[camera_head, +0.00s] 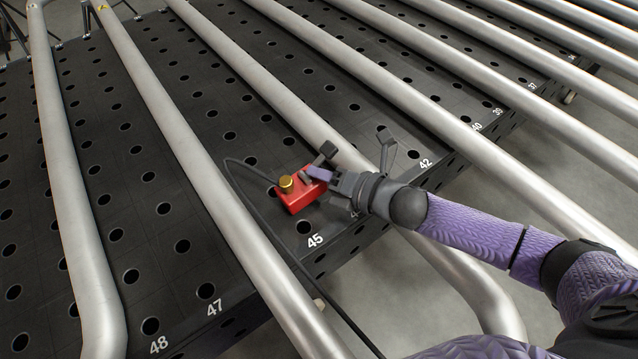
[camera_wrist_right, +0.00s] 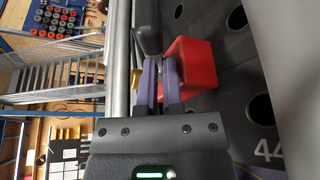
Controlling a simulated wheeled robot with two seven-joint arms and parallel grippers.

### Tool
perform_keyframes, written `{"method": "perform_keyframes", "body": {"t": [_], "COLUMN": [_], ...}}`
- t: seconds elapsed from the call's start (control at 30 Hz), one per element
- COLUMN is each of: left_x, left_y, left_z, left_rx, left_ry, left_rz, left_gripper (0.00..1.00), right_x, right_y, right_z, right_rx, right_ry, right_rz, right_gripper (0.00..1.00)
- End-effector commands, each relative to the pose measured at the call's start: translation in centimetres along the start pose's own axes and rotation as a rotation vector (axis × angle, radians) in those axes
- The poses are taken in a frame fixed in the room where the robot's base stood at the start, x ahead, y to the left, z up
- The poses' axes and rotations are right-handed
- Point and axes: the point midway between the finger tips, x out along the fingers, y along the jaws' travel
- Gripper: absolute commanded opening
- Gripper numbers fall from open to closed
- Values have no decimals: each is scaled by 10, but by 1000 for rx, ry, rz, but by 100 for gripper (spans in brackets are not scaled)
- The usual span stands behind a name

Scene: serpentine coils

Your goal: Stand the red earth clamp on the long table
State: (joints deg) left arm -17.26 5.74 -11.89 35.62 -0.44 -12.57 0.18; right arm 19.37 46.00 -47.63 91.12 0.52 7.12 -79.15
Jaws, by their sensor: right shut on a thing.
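The red earth clamp (camera_head: 296,200) is a red block with a brass knob on top. It is at the near edge of the long black perforated table (camera_head: 232,160), between two tubes, close to the number 45. My right gripper (camera_head: 316,173) is shut on it from the right. In the right wrist view the red clamp (camera_wrist_right: 192,66) shows beside the purple fingers (camera_wrist_right: 156,82), with the brass knob on their left. The fingers hide part of the clamp. I cannot tell whether its underside touches the table. My left gripper is not in view.
Long silver tubes run across the table, one (camera_head: 190,135) left of the clamp and one (camera_head: 285,100) to its upper right. A black cable (camera_head: 262,222) loops by the clamp and runs off the near edge. Bare perforated surface lies between the tubes.

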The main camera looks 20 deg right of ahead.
Motion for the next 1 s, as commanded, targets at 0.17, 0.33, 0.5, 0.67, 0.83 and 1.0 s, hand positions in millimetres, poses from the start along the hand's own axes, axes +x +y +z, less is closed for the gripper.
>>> {"method": "perform_keyframes", "body": {"t": [0.17,0.33,0.5,0.67,0.83,1.0], "left_x": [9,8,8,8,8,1], "left_y": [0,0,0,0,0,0], "left_z": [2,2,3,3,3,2], "left_rx": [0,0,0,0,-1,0], "left_ry": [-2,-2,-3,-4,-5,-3], "left_rz": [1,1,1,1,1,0], "left_gripper": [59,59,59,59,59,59], "right_x": [5,4,4,4,2,-19], "right_y": [-15,-15,-15,-16,-17,-16], "right_z": [-10,-10,-10,-10,-10,-11], "right_rx": [0,-1,-1,-1,0,1], "right_ry": [-1,0,0,1,1,3], "right_rz": [4,0,-2,-4,-6,-9], "right_gripper": [0,23,43,43,43,43]}}
